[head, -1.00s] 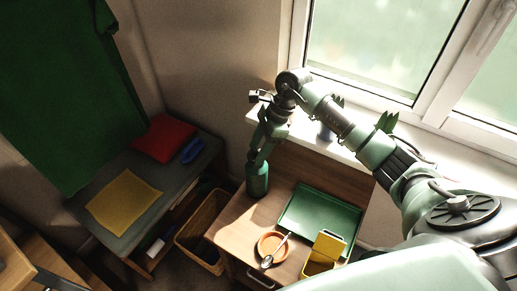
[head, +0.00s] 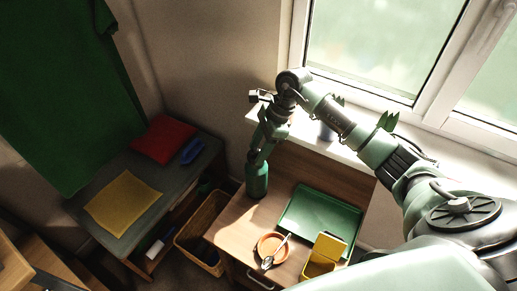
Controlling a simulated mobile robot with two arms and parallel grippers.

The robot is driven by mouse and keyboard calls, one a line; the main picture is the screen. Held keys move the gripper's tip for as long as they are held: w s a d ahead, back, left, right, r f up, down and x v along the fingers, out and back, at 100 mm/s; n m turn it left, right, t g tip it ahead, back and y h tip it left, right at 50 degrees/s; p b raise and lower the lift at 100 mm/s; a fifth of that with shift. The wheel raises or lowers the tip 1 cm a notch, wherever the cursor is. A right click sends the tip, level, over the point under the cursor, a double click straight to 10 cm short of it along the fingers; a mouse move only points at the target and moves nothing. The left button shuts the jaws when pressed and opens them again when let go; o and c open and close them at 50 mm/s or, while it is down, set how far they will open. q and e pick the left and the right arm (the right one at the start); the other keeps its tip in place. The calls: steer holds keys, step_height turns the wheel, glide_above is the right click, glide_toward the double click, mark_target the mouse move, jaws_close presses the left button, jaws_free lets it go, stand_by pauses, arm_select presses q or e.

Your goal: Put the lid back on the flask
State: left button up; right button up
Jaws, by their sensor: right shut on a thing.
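The green flask (head: 257,181) stands upright at the left back of the wooden desk. My right gripper (head: 257,160) reaches down from above to the top of the flask. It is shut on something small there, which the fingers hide. The lid cannot be made out apart from the gripper, and I cannot tell whether it sits on the flask's neck. My left gripper is not in view.
On the desk are a green tray (head: 318,222), an orange dish (head: 270,249) with a spoon, and an open yellow box (head: 324,254). A wicker basket (head: 203,229) stands left of the desk. A low bench (head: 92,192) holds red and yellow cloths.

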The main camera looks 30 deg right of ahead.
steer(key=shift+f+b, duration=0.15)
steer(key=shift+b, duration=0.5)
stand_by(0.9)
stand_by(0.4)
steer(key=o, duration=1.9)
steer(key=shift+c, duration=0.2)
steer(key=shift+r+p, duration=1.75)
steer(key=shift+r, duration=1.75)
